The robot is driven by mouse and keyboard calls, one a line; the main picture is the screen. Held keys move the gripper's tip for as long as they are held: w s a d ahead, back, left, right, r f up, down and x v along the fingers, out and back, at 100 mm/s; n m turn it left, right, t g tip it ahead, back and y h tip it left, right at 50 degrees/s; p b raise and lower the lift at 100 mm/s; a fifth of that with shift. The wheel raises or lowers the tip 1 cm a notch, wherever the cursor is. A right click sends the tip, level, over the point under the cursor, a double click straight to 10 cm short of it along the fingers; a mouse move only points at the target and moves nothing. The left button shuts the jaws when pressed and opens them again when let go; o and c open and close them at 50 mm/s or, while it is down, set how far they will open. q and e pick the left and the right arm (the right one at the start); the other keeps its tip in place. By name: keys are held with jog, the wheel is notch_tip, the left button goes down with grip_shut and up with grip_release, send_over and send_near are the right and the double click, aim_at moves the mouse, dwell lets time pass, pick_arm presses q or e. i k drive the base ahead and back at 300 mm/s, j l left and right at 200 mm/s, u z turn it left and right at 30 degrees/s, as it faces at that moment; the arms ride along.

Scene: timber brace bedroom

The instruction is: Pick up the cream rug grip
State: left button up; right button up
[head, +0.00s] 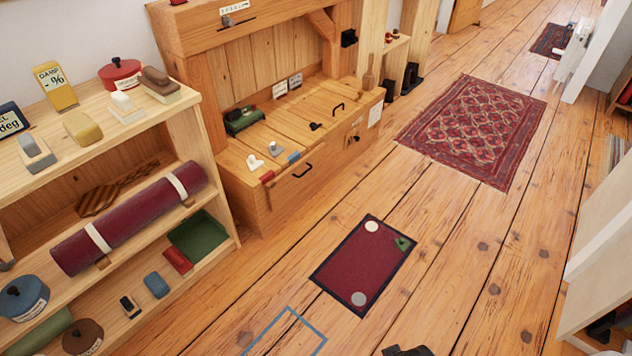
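A round cream disc (371,226), which looks like the cream rug grip, lies flat near the far end of a small dark red mat (350,262) with a navy border on the plank floor. A green wedge-shaped piece (403,243) lies near the mat's far right corner. A round grey disc (358,298) lies near its near end. Nothing touches the cream disc. A dark piece (408,351), cut off by the bottom edge, seems to be the tip of my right gripper, below and apart from the mat; its fingers cannot be made out. My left gripper is out of view.
A wooden shelf (222,195) with a rolled red rug (130,218) and small goods stands left. A wooden chest bench (255,200) stands behind the mat. A blue outline (285,312) marks the floor in front. A patterned rug (475,125) lies beyond. Floor around the mat is clear.

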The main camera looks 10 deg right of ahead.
aim_at(254, 165)
jog(key=i+l, duration=0.1)
jog(key=i, duration=0.3)
jog(key=i+l+u, duration=0.15)
jog(key=i, duration=0.25)
jog(key=i+l, duration=0.15)
jog(key=i, duration=0.25)
jog(key=u, duration=0.05)
